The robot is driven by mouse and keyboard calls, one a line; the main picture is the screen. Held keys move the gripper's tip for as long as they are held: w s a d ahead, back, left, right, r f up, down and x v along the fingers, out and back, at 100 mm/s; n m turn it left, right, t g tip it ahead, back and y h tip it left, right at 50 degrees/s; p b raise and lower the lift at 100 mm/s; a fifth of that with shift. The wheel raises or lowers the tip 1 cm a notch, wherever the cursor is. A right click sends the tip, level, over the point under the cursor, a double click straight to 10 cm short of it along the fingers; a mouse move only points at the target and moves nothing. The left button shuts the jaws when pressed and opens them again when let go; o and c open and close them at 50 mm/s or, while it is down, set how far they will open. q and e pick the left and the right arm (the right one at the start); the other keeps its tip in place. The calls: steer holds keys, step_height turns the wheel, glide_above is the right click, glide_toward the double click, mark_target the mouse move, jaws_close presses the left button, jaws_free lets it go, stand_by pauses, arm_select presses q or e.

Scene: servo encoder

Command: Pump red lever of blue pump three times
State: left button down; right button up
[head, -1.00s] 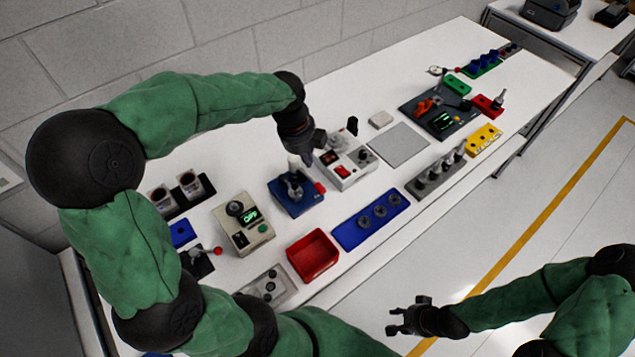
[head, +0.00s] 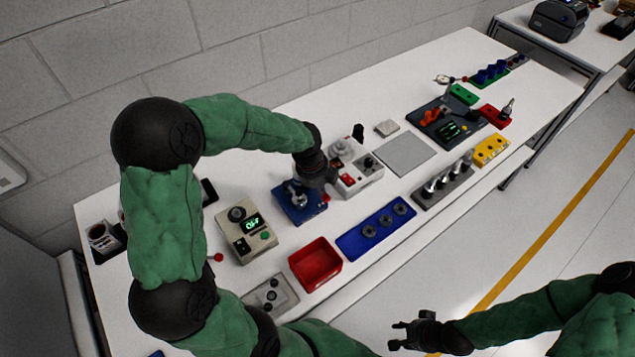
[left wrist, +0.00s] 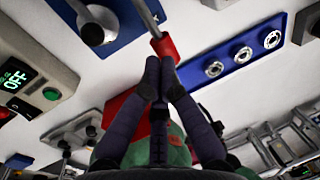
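The blue pump (head: 297,207) sits on the white table; its blue base and silver body also show at the top of the left wrist view (left wrist: 118,18). Its lever has a metal rod and a red end (head: 326,198), seen large in the left wrist view (left wrist: 164,46). My left gripper (head: 322,186) is low beside the pump. In the left wrist view its fingertips (left wrist: 160,68) are close together at the red end, apparently touching it; I cannot tell whether they grip it. My right gripper (head: 397,337) has parted fingers and is empty, away from the table.
A white-grey device (head: 358,178) stands close behind my left gripper. A beige box with a display (head: 245,232) is left of the pump. A red bin (head: 315,264) and a blue tray with rings (head: 376,228) lie in front. A grey plate (head: 404,154) is bare.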

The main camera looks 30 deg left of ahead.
arm_select(q)
steer(key=shift+w+f, duration=0.1)
steer(key=shift+f, duration=0.35)
arm_select(e)
steer(key=shift+f, duration=0.1)
arm_select(q)
steer(key=shift+s+d+f+b, duration=0.1)
steer(key=shift+d+f, duration=0.1)
steer(key=shift+f, duration=0.4)
steer(key=shift+s+d+f+b, duration=0.15)
steer(key=shift+d+f, duration=0.1)
steer(key=shift+f, duration=0.35)
steer(key=shift+s+d+f+b, duration=0.1)
steer(key=shift+d+f, duration=0.1)
steer(key=shift+f, duration=0.4)
arm_select(e)
steer(key=shift+f, duration=0.2)
